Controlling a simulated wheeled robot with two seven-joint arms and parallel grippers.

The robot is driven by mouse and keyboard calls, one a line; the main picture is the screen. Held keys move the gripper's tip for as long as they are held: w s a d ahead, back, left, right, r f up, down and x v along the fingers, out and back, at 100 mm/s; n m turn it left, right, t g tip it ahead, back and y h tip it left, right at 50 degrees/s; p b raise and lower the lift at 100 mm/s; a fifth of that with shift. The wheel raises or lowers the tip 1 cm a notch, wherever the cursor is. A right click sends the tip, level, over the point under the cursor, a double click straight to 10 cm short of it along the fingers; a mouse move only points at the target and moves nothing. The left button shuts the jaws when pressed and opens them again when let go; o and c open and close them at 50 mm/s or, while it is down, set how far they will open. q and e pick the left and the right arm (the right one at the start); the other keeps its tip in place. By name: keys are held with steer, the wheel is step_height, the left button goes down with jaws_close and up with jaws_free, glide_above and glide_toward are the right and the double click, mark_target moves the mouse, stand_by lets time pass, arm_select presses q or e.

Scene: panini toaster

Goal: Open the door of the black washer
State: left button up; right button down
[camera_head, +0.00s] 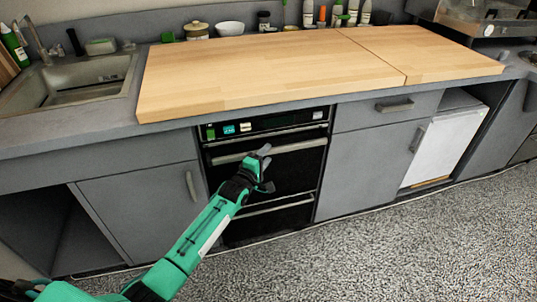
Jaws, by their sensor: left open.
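The black washer (298,172) is built into the grey cabinets under the counter, near the middle of the head view. It has a control strip (290,121) on top, a long silver upper handle (302,145) and a second silver bar (290,205) lower down. Its front looks shut. My left gripper (267,169) is open in front of the washer, its fingers by the upper handle and partly covering it. I cannot tell whether they touch the handle. The bar is not visibly between the fingers. My right gripper is not in view.
Grey cabinet doors stand left (140,205) and right (365,165) of the washer. A wooden worktop (270,70) overhangs above, with jars and bottles at its back. A sink (70,85) is at the left. The speckled floor (400,250) in front is clear.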

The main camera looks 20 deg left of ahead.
arm_select(q)
steer(key=shift+w+d, duration=0.2)
steer(key=shift+w, duration=0.85)
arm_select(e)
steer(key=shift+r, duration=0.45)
arm_select(q)
steer(key=shift+c, duration=0.4)
